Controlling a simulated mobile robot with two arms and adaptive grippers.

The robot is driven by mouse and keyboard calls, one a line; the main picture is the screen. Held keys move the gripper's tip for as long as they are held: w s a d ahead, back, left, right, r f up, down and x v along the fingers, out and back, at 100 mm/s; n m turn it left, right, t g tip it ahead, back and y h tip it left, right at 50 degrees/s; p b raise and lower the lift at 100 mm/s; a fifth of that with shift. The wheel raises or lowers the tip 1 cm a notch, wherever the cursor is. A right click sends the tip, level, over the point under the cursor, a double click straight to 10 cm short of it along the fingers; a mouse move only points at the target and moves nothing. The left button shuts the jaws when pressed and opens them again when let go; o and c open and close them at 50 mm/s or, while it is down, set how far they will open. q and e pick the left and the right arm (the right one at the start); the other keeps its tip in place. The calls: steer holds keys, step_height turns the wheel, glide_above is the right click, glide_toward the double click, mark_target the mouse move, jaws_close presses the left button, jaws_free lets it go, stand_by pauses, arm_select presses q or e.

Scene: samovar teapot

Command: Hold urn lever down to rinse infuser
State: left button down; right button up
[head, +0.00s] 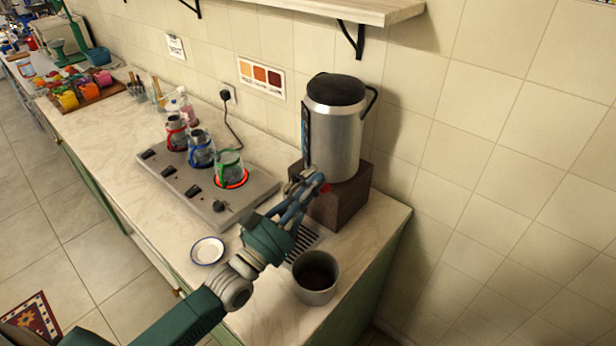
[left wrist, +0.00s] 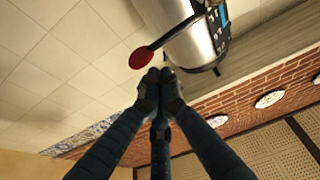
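The silver urn (head: 335,135) with a black lid stands on a brown block (head: 345,198) at the right of the counter. Its red lever end (head: 325,188) shows just beside my left fingertips. In the left wrist view the lever (left wrist: 142,57) is a red disc on a dark stem from the urn (left wrist: 180,35). My left gripper (head: 312,180) is at the urn's front, low down. In the left wrist view its fingertips (left wrist: 160,80) are together, with nothing visible between them; contact with the lever is unclear. I cannot make out the infuser. My right gripper is out of view.
A slotted drip tray (head: 305,240) lies below my left gripper, partly hidden. A grey pot (head: 316,277) with dark contents stands near the front edge. A white saucer (head: 207,250) lies left.

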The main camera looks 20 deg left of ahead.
mark_target(322, 192)
arm_select(q)
steer(key=shift+s+f, duration=0.1)
steer(key=shift+f, duration=0.4)
step_height(322, 192, down, 3)
steer(key=m+h+b, duration=0.1)
steer(key=m, duration=0.1)
steer(key=m+g+h+b, duration=0.1)
steer(key=m, duration=0.1)
steer(key=shift+d+m+b, duration=0.15)
steer(key=shift+m+b, duration=0.25)
steer(key=shift+f+m, duration=0.1)
steer(key=shift+m, duration=0.5)
steer(key=shift+r, duration=0.2)
stand_by(0.7)
